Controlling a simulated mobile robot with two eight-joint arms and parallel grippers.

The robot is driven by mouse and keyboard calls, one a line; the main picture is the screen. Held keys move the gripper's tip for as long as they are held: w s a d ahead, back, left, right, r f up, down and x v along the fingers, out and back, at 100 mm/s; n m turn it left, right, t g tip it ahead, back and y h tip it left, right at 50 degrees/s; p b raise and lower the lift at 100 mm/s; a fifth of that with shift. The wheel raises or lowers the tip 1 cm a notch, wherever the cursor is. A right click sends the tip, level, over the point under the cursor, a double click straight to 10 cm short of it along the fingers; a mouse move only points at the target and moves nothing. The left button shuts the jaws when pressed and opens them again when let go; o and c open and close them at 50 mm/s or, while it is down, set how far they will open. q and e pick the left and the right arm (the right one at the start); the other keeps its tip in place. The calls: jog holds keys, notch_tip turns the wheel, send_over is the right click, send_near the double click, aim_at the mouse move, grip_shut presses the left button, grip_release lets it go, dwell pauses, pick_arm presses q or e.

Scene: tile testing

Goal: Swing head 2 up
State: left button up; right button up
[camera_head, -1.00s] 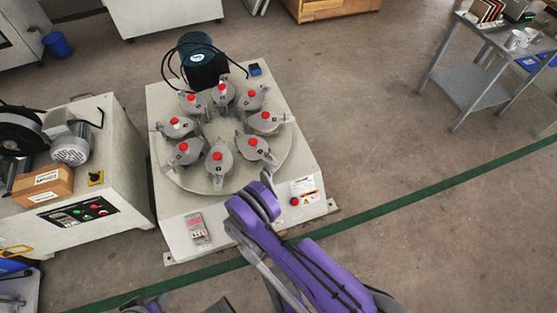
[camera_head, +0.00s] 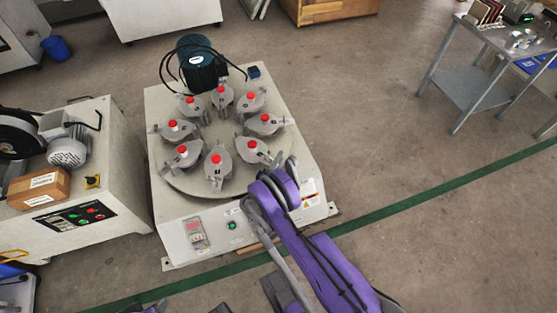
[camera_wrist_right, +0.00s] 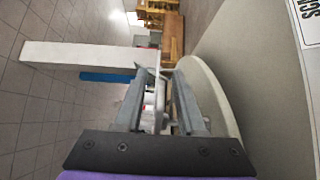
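A machine (camera_head: 170,229) with a round turntable (camera_head: 180,185) carries a ring of several grey heads, each with a red knob. I cannot read which is head 2. The front-right head (camera_head: 252,150) has a small lever at its right, close to my right wrist. My right gripper's fingers are mostly hidden behind its purple wrist in the head view. In the right wrist view my right gripper (camera_wrist_right: 160,77) has its fingers apart, with a whitish and red part between them beside the turntable rim (camera_wrist_right: 212,95). Contact is unclear. Only purple and dark parts of my left arm show at the bottom edge.
A second machine (camera_head: 110,210) with a motor and a cardboard box (camera_head: 40,188) stands close at left. A dark green motor with looped cables (camera_head: 200,62) is behind the turntable. A grey metal table (camera_head: 470,85) is at upper right. Floor at right is clear.

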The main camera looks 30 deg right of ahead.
grip_shut()
dwell(1.4)
